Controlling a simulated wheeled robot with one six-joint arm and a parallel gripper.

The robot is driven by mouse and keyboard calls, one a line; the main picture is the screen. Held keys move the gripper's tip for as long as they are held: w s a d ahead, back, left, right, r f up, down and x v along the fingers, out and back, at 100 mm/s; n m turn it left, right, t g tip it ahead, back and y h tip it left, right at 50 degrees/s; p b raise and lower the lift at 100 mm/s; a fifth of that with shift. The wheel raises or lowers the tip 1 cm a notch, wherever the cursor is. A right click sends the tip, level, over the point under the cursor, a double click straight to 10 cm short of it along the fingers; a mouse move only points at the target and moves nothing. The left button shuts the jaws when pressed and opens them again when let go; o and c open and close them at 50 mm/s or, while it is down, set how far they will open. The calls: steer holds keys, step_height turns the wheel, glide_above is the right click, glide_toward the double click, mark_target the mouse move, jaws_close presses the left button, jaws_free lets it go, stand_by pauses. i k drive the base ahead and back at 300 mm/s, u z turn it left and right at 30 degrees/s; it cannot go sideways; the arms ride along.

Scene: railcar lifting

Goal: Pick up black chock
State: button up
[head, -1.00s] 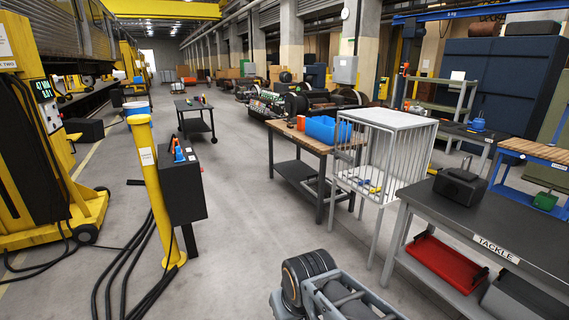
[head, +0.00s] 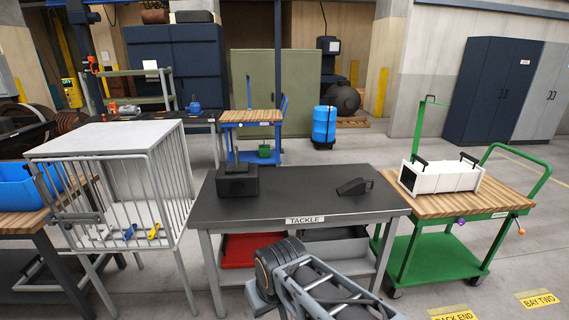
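A black wedge-shaped piece (head: 354,187), which looks like the black chock, lies on the right part of the dark top of the table labelled TACKLE (head: 295,207). A larger black block-like object (head: 237,181) sits on the left part of the same top, apart from the wedge. Part of my own arm shows at the bottom middle, in front of the table. My gripper's fingers are not in view.
A white wire cage (head: 105,145) stands left of the table. A green cart (head: 440,240) with a white handled box (head: 441,175) stands close to its right. A red bin (head: 250,248) sits on the table's lower shelf. Floor shows in front of the cart.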

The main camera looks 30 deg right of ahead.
mark_target(357, 186)
steer(key=z, duration=1)
steer(key=i, duration=1.85)
steer(key=z, duration=0.5)
